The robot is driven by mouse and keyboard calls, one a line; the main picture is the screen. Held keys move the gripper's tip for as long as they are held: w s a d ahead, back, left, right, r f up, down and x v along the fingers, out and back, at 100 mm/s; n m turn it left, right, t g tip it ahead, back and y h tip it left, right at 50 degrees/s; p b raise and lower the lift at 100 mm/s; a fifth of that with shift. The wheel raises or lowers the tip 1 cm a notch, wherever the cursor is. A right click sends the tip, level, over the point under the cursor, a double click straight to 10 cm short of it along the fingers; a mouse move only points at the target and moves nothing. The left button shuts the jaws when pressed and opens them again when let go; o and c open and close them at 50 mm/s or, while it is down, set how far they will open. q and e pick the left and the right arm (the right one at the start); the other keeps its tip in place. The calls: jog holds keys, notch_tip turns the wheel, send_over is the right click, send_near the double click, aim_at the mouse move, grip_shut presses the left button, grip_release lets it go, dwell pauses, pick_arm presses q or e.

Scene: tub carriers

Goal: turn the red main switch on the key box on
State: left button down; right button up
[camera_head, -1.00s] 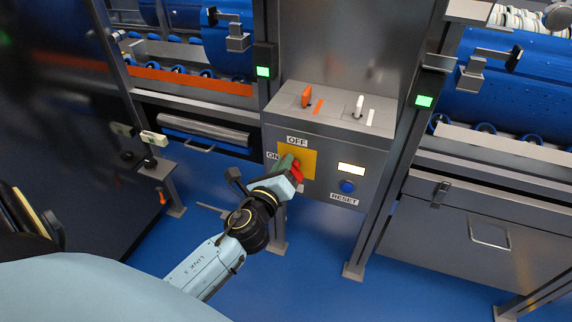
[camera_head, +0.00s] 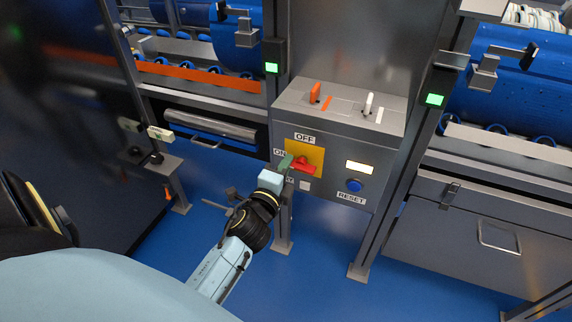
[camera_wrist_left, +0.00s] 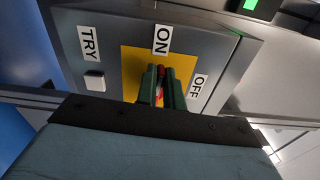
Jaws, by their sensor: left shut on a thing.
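The key box (camera_head: 340,135) is a grey box with a sloped top, fixed between metal posts. On its front is a yellow plate (camera_head: 318,154) with the red main switch (camera_head: 304,164). OFF is above the plate and ON is to its left. The red handle lies roughly sideways, with its held end toward ON. My left gripper (camera_head: 285,163) comes from the lower left, its green fingers shut on that end. In the left wrist view the fingers (camera_wrist_left: 162,88) have red between them, just below the ON label (camera_wrist_left: 162,39); they hide most of the handle.
An orange key (camera_head: 315,92) and a white key (camera_head: 368,103) stand on the box top. A blue RESET button (camera_head: 354,185) sits below a lit display (camera_head: 359,167). A pale square button (camera_head: 305,185) is under the switch. Metal posts flank the box.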

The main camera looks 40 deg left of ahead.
pick_arm(q)
jog(key=shift+f+n, duration=0.15)
jog(key=shift+n, duration=0.45)
jog(key=c, duration=1.5)
grip_release()
pick_arm(e)
jog(key=shift+a, duration=0.1)
